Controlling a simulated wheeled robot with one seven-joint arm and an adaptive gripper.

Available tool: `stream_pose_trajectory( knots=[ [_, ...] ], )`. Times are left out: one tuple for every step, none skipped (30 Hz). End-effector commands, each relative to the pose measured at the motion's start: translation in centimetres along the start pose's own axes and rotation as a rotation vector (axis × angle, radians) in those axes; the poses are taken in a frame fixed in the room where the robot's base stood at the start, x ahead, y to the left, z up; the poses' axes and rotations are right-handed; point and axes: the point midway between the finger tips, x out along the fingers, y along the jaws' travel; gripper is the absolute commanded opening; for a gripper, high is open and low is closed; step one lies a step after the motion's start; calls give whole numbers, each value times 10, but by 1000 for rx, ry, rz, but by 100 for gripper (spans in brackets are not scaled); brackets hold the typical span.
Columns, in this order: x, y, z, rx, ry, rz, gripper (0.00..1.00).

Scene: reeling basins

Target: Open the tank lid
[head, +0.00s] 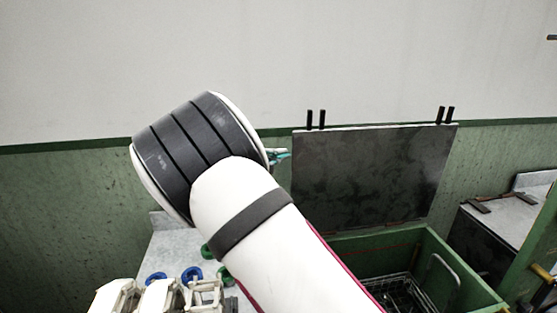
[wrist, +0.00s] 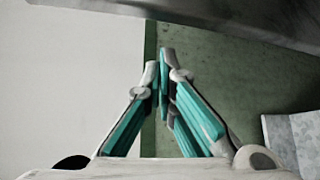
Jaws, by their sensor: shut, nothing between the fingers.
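The tank lid (head: 370,175) is a dark grey panel standing upright behind the green tank (head: 450,275) in the head view. Black prongs stick up in pairs from its top edge. The tank is open below it, with a wire basket (head: 405,292) inside. My gripper (wrist: 160,62), with teal-padded fingers, is shut and empty in the wrist view. In the head view only its tip (head: 279,155) shows, left of the lid; my arm hides the rest. A dark panel, apparently the lid, crosses the top of the wrist view (wrist: 230,15).
A pale counter (head: 170,255) on the left holds blue and green round items (head: 192,274) and white pieces (head: 160,297). Another counter (head: 510,218) stands at the right. The green and white wall (head: 70,200) is close behind.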

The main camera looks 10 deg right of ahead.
Motion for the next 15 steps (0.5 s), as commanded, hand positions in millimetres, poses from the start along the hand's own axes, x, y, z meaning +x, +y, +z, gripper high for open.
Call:
stream_pose_trajectory(
  knots=[
    [10, -2, -8, 2, -2, 0, 0],
    [15, -1, -11, 2, -3, 0, 0],
    [-1, -2, -11, -1, 4, -2, 0],
    [-9, -2, -10, -1, 4, -2, 0],
    [-17, -2, -10, -2, 4, -1, 0],
    [-26, -4, -10, -1, 4, -1, 0],
    [-32, -4, -9, 0, 3, -1, 0],
    [-38, -5, -9, 0, 2, -1, 0],
    [-46, -6, -9, -1, 2, -1, 0],
    [-52, -7, -9, -1, 1, -1, 0],
    [-57, -8, -9, -1, 1, 0, 0],
    [-64, -9, -9, -1, 2, -1, 0],
    [-68, -9, -9, -1, 1, -1, 0],
    [-72, -10, -9, 0, 1, -1, 0],
    [-77, -10, -9, 0, 1, -1, 0]
  ],
)
